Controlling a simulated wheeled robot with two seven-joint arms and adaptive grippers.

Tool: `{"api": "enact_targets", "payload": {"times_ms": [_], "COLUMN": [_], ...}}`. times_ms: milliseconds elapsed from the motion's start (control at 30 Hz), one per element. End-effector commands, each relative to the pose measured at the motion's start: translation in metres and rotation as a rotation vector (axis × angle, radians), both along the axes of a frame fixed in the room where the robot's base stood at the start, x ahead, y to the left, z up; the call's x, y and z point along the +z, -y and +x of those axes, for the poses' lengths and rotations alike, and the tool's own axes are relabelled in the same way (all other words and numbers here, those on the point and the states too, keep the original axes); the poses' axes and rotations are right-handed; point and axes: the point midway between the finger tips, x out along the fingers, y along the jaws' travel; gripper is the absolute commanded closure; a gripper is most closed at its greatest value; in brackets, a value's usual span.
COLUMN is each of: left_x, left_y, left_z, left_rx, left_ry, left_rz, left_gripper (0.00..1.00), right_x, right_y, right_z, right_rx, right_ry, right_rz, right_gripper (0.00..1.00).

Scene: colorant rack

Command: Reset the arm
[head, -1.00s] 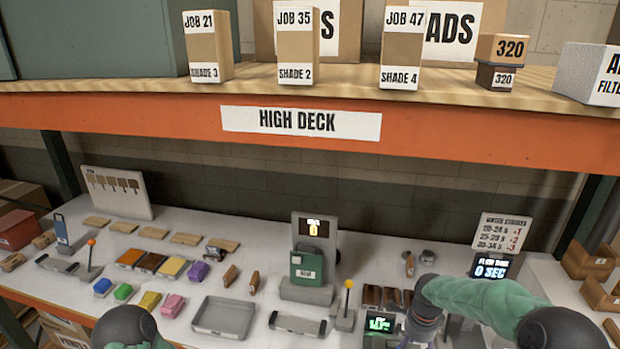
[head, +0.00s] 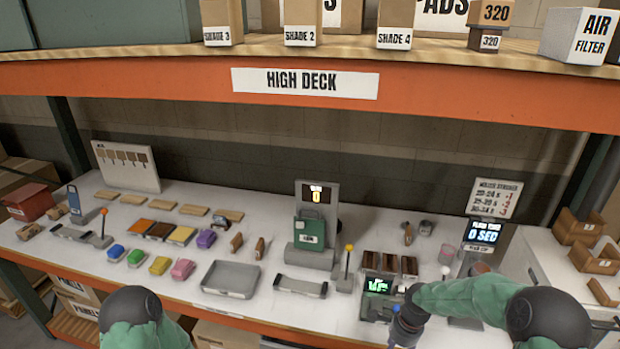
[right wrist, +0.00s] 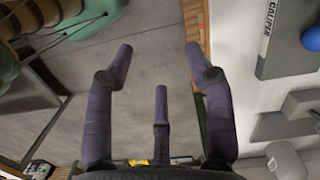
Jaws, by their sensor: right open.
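My right arm (head: 465,300), in a green sleeve, reaches in from the right over the front of the workbench (head: 350,318). Its dark gripper (head: 403,328) is at the bottom of the head view, near the bench's front edge and beside a small unit with a green display (head: 377,286). In the right wrist view the gripper (right wrist: 160,62) has its purple fingers spread, with nothing between them and grey floor behind. My left arm (head: 145,325) shows only as a dark joint and green sleeve at the bottom left; its gripper is out of frame.
A grey tray (head: 230,279), a yellow-knobbed lever (head: 348,262) and several coloured blocks (head: 183,269) stand on the bench. An orange-edged high shelf (head: 430,98) crosses above. The right wrist view shows a grey caliper fixture (right wrist: 275,40) close on the right.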

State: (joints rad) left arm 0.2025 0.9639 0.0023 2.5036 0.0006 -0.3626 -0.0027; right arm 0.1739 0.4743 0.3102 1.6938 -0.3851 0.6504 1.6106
Motion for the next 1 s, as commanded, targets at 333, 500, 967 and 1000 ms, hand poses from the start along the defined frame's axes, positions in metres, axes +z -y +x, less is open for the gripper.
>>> {"api": "enact_targets", "payload": {"times_ms": [333,500,967,1000], "left_x": [-0.046,-0.073,-0.116,-0.116], "left_y": [0.0,0.0,0.0,0.0], "left_z": [0.0,0.0,0.0,0.0], "left_rx": [0.0,0.0,0.0,0.0], "left_ry": [0.0,0.0,0.0,0.0], "left_rz": [0.0,0.0,0.0,0.0], "left_gripper": [0.6,0.6,0.6,0.6], "right_x": [-0.126,-0.187,-0.263,-0.263], "right_y": [-0.073,-0.109,-0.143,-0.144], "right_z": [-0.065,-0.117,-0.221,-0.223], "right_rx": [0.446,0.718,1.218,1.232], "right_ry": [0.079,0.164,0.308,0.31], "right_rz": [0.149,0.2,0.171,0.168], "right_gripper": [0.46,0.46,0.46,0.46]}}
